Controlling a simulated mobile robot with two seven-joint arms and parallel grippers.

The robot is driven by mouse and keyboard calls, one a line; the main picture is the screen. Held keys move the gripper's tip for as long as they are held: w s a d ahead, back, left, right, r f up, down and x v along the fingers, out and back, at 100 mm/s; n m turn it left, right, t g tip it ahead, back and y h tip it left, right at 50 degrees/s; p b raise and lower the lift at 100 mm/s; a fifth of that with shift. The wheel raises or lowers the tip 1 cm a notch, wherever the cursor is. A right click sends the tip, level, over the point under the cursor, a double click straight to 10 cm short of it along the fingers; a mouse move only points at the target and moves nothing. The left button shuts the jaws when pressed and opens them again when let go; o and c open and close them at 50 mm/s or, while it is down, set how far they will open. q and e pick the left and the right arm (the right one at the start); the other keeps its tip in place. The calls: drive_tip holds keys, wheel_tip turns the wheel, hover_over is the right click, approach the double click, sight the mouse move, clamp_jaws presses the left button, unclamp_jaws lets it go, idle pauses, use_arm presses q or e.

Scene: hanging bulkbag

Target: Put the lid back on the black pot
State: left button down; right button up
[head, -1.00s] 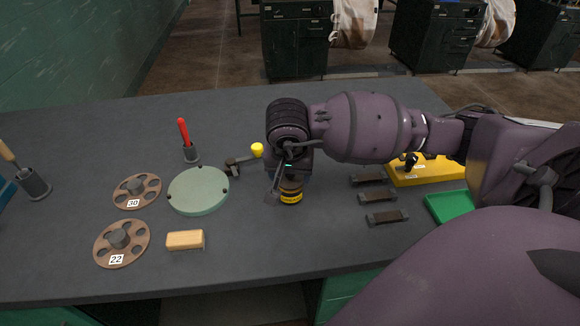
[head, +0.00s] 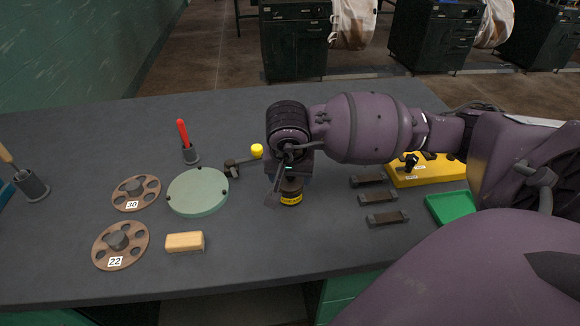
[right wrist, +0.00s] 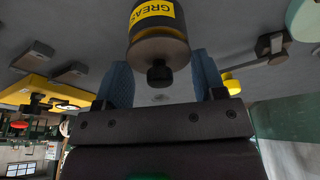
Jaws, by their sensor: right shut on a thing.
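The black pot (head: 291,198) stands upright on the bench, with a yellow band low on its side. In the right wrist view the pot's yellow label (right wrist: 153,11) reads GREASE. Its dark round lid (right wrist: 158,47) with a black knob (right wrist: 160,74) shows at the pot's top end; I cannot tell whether it is fully seated. My right gripper (head: 282,188) is directly over the pot, pointing down, shut on the lid. Its blue fingers (right wrist: 163,78) are on either side of the knob. The gripper partly hides the pot and lid in the head view. My left gripper is out of view.
A pale green disc (head: 198,191), a small stand with a yellow knob (head: 257,151) and a wooden block (head: 185,242) lie left of the pot. Dark bars (head: 378,197), a yellow fixture (head: 428,170) and a green tray (head: 450,206) lie right. The bench front is clear.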

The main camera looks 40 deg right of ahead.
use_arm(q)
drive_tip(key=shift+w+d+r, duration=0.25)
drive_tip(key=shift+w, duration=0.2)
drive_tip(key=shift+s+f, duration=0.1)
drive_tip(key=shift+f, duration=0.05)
